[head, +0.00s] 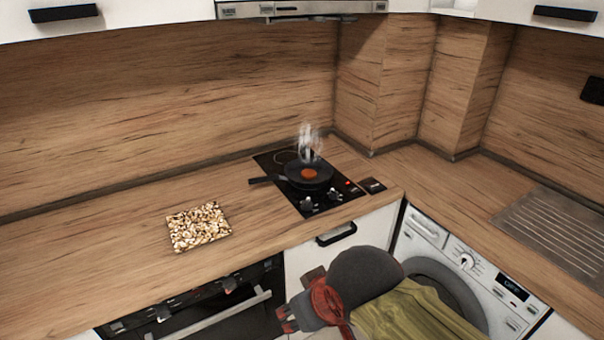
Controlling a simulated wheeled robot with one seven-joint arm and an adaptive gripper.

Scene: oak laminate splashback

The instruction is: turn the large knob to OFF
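Two knobs sit on the front of the black hob (263,160): a left knob (306,204) and a right knob (334,196). I cannot tell which is larger or read their settings. A small red light glows on the hob to their right. A dark pan (292,178) with something orange in it stands on the hob, and pale smoke or steam rises from it. My gripper (286,319), with red parts, is low in front of the cabinet, below and apart from the hob. Its fingers are too small and angled to show whether they are open.
A speckled board (199,227) lies on the worktop left of the hob. A small dark block (372,186) is right of it. An oven (200,312) is below left; a washing machine (425,238) with its own dial is below right. A range hood (300,8) hangs above.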

